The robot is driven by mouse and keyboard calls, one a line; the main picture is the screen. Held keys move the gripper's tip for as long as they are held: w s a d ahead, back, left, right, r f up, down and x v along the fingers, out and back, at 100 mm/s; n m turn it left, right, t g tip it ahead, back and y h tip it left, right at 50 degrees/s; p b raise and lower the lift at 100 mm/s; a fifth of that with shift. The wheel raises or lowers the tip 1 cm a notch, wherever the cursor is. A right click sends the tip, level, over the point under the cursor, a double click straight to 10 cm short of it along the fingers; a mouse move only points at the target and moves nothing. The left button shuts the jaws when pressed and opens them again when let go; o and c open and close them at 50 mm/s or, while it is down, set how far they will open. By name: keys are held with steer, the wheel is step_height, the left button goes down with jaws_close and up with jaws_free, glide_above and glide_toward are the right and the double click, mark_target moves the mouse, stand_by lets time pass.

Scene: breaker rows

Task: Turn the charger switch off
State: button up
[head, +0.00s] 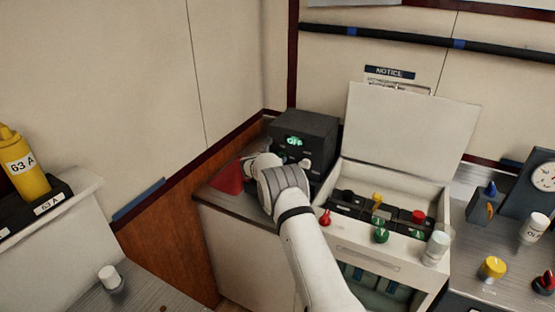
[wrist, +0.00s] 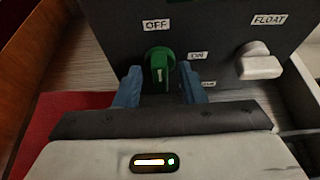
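The charger is a dark box (head: 305,130) in the corner, with a green display (head: 294,141) reading OFF. In the wrist view its front panel (wrist: 210,25) carries a green switch knob (wrist: 160,66) between OFF and ON labels. The knob's handle stands upright, its white mark in line with the OFF label. My gripper (wrist: 160,86) is open, with one blue finger on each side of the green knob. A narrow gap seems to show on both sides; contact is hard to tell. In the head view my wrist hides the knob and fingers.
A white knob (wrist: 259,63) labelled FLOAT sits right of the green one. A red patch (head: 229,179) lies left of the charger. An open-lidded white case (head: 402,125) with colored knobs stands close on the right. The wall is close on the left.

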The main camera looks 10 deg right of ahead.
steer(key=b+v, duration=0.2)
steer(key=v, duration=0.5)
steer(key=shift+s, duration=0.2)
steer(key=shift+a+r, duration=0.1)
steer(key=s+d+r+m+g, duration=0.25)
steer(key=s+r+m, duration=0.25)
steer(key=s, duration=0.4)
steer(key=s+d+r+m+g+y, duration=0.1)
steer(key=s+d+r+m, duration=0.4)
steer(key=s, duration=0.3)
steer(key=s+d+r+m+g, duration=0.2)
steer(key=s+r+m, duration=0.4)
steer(key=s, duration=0.3)
steer(key=s+a+m+y, duration=0.2)
steer(key=s+m, duration=0.2)
steer(key=s, duration=0.6)
steer(key=s+a+m+g+y, duration=0.1)
steer(key=s+m, duration=0.3)
steer(key=s, duration=0.6)
steer(key=s+a+f+m+g+y, duration=0.1)
steer(key=s+m, duration=0.4)
steer(key=s, duration=0.6)
steer(key=a+y, duration=0.1)
steer(key=y, duration=0.1)
steer(key=shift+a+y, duration=0.4)
